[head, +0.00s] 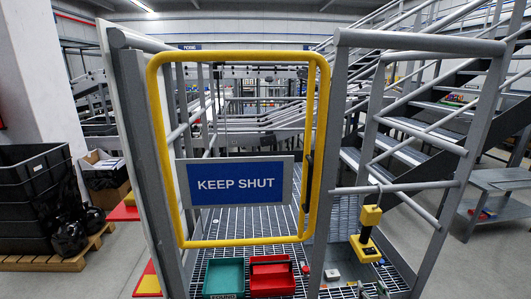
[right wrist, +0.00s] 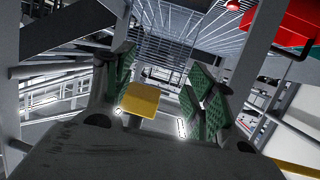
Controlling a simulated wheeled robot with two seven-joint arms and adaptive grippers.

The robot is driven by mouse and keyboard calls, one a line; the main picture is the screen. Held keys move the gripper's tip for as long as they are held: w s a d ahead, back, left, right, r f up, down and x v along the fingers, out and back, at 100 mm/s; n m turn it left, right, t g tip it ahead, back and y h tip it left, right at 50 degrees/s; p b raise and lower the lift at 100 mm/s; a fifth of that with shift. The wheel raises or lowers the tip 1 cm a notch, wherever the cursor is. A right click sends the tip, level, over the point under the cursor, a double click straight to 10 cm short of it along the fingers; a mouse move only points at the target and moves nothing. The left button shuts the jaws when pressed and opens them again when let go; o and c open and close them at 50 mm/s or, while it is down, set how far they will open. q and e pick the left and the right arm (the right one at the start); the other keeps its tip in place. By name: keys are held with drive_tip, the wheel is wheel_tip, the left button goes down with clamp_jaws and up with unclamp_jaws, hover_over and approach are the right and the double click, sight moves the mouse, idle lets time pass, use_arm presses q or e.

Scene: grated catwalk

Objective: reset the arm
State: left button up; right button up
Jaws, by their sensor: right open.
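My right gripper (right wrist: 162,82) is open, its two green-padded fingers spread apart in the right wrist view. A yellow block (right wrist: 142,98) shows between the fingers, nearer the left one; I cannot tell whether they touch. In the head view, a yellow and black object (head: 368,222) hangs by a hook from the grey rail right of the gate. It looks like the same thing as the yellow block. Small dark parts at the bottom edge below it may be my right gripper, mostly cut off. My left gripper is not in view.
A yellow-framed gate (head: 322,130) with a blue KEEP SHUT sign (head: 236,183) stands ahead. A green bin (head: 223,276) and a red bin (head: 271,276) stand on the grating behind it. Black crates (head: 35,190) stand left, stairs (head: 430,120) and a grey table (head: 500,180) right.

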drive_tip(key=s+a+f+n+g+p, duration=0.1)
drive_tip(key=s+a+f+g+p, duration=0.25)
drive_tip(key=s+f, duration=0.85)
drive_tip(key=s+a+f+g+p, duration=0.35)
drive_tip(key=s+f, duration=0.55)
drive_tip(key=f, duration=0.4)
use_arm(q)
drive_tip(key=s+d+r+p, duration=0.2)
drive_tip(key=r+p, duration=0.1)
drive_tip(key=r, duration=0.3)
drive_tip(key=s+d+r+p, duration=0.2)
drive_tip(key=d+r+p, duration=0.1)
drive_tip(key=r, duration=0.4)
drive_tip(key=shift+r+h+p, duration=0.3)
drive_tip(key=shift+p, duration=0.05)
use_arm(e)
drive_tip(key=s+a+f+g, duration=0.1)
drive_tip(key=s+f+g, duration=0.1)
drive_tip(key=s, duration=0.8)
drive_tip(key=s+a+f+n+g, duration=0.1)
drive_tip(key=s+f, duration=0.3)
drive_tip(key=s, duration=0.7)
drive_tip(key=s+a+f+n+g+y, duration=0.1)
drive_tip(key=s+a+f+g, duration=0.1)
drive_tip(key=s, duration=0.9)
drive_tip(key=shift+s+a+f+g, duration=0.15)
drive_tip(key=shift+a+f+g, duration=0.3)
drive_tip(key=shift+g, duration=0.25)
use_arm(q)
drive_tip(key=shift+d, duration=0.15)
